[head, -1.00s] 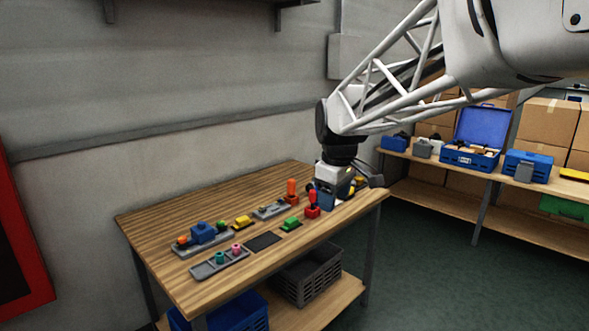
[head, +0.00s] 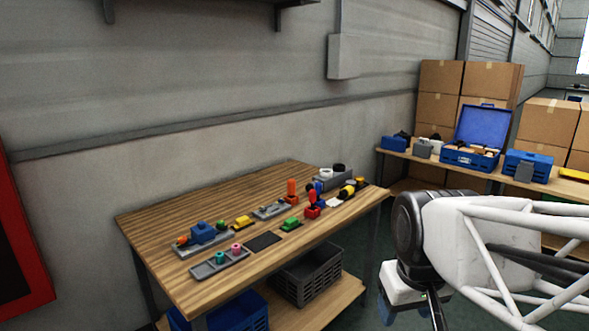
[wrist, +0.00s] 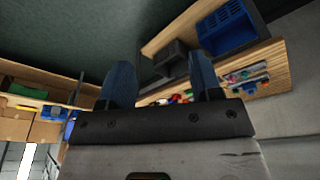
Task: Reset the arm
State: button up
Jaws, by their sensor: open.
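My gripper (head: 408,312) is at the lower right of the head view, off the right front side of the wooden workbench (head: 165,215). It hangs in free air beside the bench, partly cut off by the bottom edge. In the wrist view its two blue fingers (wrist: 161,82) stand well apart with nothing between them. My white lattice arm reaches in from the right edge.
The bench carries a grey tray (head: 222,265), a green piece (head: 290,224), a red piece (head: 312,203) and a yellow-black tool (head: 347,191). A dark crate (head: 308,275) and a blue bin (head: 240,315) sit below. A shelf with blue boxes (head: 470,158) stands behind right.

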jog(key=s+f+m, duration=0.1)
jog(key=s+f, duration=0.2)
jog(key=s, duration=0.2)
jog(key=shift+d+m, duration=0.4)
jog(key=shift+d, duration=0.05)
